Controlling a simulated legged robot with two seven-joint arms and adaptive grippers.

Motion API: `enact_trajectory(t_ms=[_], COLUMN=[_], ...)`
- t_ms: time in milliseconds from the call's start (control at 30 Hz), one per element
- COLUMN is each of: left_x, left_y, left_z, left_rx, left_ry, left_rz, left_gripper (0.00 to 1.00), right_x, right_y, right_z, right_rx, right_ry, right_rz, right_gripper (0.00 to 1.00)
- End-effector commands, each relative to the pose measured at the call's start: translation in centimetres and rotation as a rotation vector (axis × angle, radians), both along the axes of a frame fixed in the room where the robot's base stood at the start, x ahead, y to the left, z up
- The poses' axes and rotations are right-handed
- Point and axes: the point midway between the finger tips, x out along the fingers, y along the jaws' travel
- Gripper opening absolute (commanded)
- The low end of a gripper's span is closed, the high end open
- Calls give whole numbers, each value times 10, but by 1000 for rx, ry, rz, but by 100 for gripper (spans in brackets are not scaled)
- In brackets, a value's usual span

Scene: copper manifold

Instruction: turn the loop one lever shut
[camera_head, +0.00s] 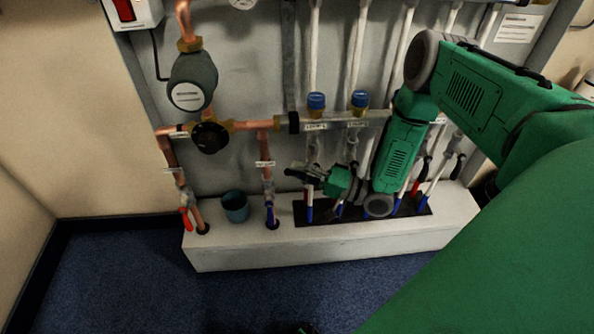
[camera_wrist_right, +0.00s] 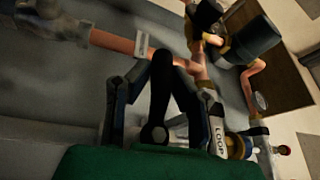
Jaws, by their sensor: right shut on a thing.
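My right gripper (camera_head: 308,174) reaches in from the right, in front of the pipe below the left blue-capped valve, whose label reads LOOP 1 (camera_head: 316,126). In the right wrist view, the fingers of my right gripper (camera_wrist_right: 160,90) are on both sides of a black lever (camera_wrist_right: 161,88) and shut on it. The lever's round pivot end sits low between the fingers, next to a white label reading LOOP (camera_wrist_right: 218,134). In the head view the gripper hides most of the lever.
A second blue-capped valve (camera_head: 359,99) stands right of loop one. A grey-green pump (camera_head: 193,80) and a black round valve (camera_head: 209,136) are at left. A teal cup (camera_head: 235,206) and a red lever (camera_head: 186,220) are on the white ledge (camera_head: 300,246). Blue floor lies clear in front.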

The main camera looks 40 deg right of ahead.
Motion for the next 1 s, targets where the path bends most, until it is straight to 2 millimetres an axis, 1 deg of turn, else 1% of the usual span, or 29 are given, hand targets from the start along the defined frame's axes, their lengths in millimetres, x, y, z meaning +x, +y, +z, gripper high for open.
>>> enact_trajectory(t_ms=[33,167,200,233,533,633,767,867,933,967,1000], left_x=[0,0,0,0,0,-1,-1,-1,-2,-2,-2], left_y=[0,0,0,0,0,0,0,0,0,0,0], left_z=[0,0,0,0,0,1,1,1,1,1,2], left_rx=[0,0,0,0,0,0,-1,-1,-1,-1,-1], left_ry=[0,0,0,0,0,-3,-3,-3,-4,-4,-5], left_rz=[0,0,0,0,0,0,0,0,0,0,0], left_gripper=[40,40,40,40,40,40,40,40,40,40,40], right_x=[-6,-6,-6,-6,-2,-1,-1,0,-1,-1,-1], right_y=[1,1,1,0,0,0,0,0,-1,-1,-2], right_z=[-3,-3,-3,-3,-1,4,22,42,57,63,71], right_rx=[2,2,2,1,0,0,1,3,6,5,6], right_ry=[11,11,11,11,4,2,1,-3,-7,-10,-10], right_rz=[7,7,8,7,3,3,2,1,-1,-2,-3], right_gripper=[0,0,27,37,37,37,37,37,51,60,74])
